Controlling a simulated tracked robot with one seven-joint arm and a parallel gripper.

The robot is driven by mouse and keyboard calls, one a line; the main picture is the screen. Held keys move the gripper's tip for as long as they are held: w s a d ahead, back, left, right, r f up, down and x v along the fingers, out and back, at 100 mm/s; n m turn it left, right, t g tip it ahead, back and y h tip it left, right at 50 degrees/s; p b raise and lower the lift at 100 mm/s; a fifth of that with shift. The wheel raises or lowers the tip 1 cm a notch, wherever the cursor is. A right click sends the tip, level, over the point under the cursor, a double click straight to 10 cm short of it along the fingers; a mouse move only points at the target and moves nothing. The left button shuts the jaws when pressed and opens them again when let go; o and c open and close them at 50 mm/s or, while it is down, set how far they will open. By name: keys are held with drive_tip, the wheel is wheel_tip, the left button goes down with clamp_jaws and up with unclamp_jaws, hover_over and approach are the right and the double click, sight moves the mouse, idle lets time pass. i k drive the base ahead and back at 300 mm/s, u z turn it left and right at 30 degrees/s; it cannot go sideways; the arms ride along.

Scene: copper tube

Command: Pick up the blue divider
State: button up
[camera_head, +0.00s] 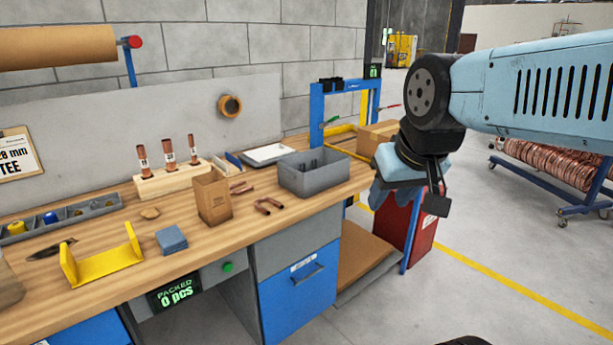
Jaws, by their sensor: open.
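A small blue block-like piece (172,240) lies on the workbench near its front edge, just right of the yellow bracket. A thin blue strip (234,159) also shows farther back, beside the white tray. I cannot tell for certain which of the two is the divider. My gripper (408,199) hangs in the air past the right end of the bench, well apart from both blue pieces. It is open, and nothing shows between its fingers.
The workbench (105,287) also bears a yellow bracket (103,264), a cardboard box (212,197), a wooden block with copper tubes (173,180), copper bends (268,206) and a grey bin (314,173). A blue frame (317,110) stands at its right end.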

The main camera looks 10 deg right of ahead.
sight(231, 159)
drive_tip(key=u, duration=0.35)
drive_tip(key=i, duration=1.65)
drive_tip(key=u, duration=0.2)
